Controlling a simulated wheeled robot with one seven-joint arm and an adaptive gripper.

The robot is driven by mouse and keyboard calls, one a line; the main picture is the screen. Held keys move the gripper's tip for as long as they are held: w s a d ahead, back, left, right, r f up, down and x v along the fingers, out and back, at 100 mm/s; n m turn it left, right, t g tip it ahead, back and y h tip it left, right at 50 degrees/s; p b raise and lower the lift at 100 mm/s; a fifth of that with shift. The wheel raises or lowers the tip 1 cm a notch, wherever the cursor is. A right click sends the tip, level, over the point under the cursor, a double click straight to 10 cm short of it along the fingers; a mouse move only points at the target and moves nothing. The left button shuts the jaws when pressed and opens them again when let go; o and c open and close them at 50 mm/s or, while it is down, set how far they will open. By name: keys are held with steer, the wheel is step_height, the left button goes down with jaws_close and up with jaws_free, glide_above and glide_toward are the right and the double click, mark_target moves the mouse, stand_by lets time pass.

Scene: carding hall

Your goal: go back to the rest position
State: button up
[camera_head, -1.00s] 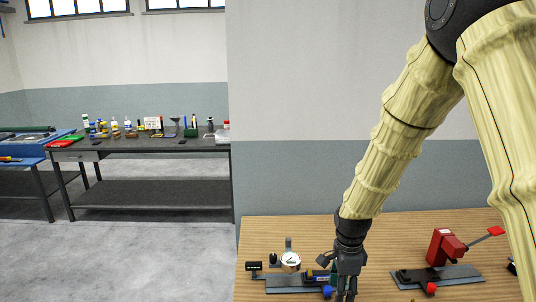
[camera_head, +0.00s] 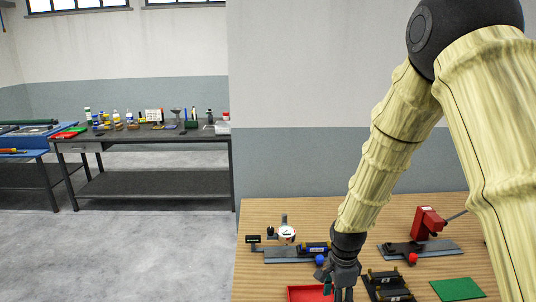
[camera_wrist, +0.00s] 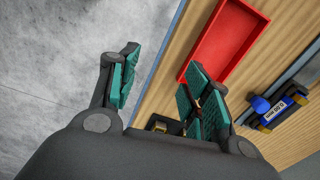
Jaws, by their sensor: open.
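My gripper (camera_head: 342,288) is low at the front of the wooden table (camera_head: 410,213) in the head view, pointing down. In the wrist view my gripper (camera_wrist: 160,95) has its two green-padded fingers spread apart, with nothing between them. One finger is over the grey floor (camera_wrist: 60,60) and the other over the table edge beside a red tray (camera_wrist: 213,62). The red tray also shows in the head view (camera_head: 303,293), partly cut off at the bottom, just left of my gripper.
A dial gauge (camera_head: 287,234) on a grey plate and a blue-and-yellow labelled block (camera_head: 316,248) stand behind my gripper. A red press-like device (camera_head: 427,222) is at the back right. A black fixture (camera_head: 388,284) and green mat (camera_head: 457,289) lie right. A cluttered bench (camera_head: 150,137) stands far left.

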steer(key=s+d+f+n+b, duration=0.25)
steer(key=s+f+n, duration=0.85)
steer(key=s+f, duration=1.35)
steer(key=s+d+f+n+b, duration=0.1)
steer(key=s+f+n, duration=0.3)
steer(key=s, duration=0.6)
step_height(320, 180, down, 2)
steer(key=shift+s+f+n, duration=0.1)
steer(key=shift+s+n, duration=0.15)
steer(key=shift+n, duration=0.15)
